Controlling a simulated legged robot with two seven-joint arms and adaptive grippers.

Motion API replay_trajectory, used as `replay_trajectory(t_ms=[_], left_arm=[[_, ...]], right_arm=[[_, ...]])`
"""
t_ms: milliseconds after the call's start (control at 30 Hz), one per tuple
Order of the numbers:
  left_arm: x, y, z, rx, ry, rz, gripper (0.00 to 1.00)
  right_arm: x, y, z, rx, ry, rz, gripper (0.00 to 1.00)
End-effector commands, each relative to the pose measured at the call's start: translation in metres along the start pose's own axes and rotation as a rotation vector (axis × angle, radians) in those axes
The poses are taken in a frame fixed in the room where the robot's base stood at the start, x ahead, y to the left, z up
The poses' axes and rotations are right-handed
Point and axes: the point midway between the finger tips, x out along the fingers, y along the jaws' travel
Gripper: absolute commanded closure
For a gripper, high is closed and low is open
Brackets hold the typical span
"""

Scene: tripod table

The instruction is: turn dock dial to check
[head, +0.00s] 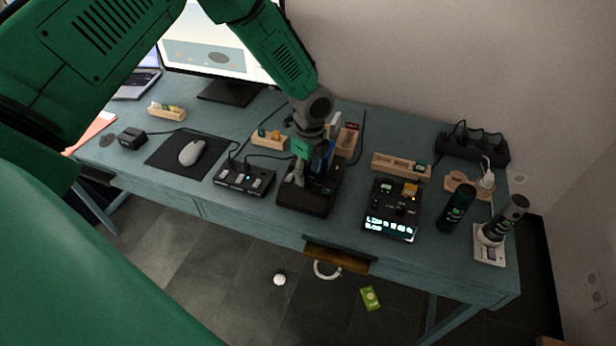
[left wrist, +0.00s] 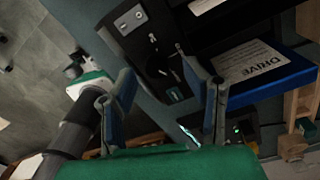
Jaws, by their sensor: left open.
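The dock is a black box (head: 305,198) near the front middle of the table, with a blue drive standing in it. In the left wrist view its dark panel (left wrist: 148,45) fills the top middle, beside the blue drive (left wrist: 272,78) with a white label reading DRIVE. A small dark round part on the panel (left wrist: 172,66) lies between my fingertips in the picture and may be the dial; its setting cannot be read. My left gripper (head: 298,178) is open and empty above the dock, its fingers (left wrist: 155,75) spread. Contact cannot be told. My right gripper is not visible.
A black switch box (head: 245,179) stands left of the dock, near the mouse (head: 192,152). A black device with a lit display (head: 391,224) stands to the right.

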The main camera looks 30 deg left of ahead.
Motion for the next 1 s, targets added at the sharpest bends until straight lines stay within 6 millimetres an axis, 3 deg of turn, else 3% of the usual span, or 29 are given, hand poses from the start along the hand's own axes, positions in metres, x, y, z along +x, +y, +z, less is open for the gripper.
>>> replay_trajectory(t_ms=[200, 400, 1000], left_arm=[[-0.035, 0.0, 0.001, -0.001, 0.0, -0.001, 0.57], [-0.054, 0.0, 0.001, -0.002, 0.001, 0.001, 0.57], [-0.057, 0.0, 0.001, -0.002, 0.001, 0.002, 0.57]], right_arm=[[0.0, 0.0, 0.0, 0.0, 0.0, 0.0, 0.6], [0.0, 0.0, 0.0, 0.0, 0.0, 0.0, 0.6], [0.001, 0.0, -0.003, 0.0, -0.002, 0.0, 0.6]])
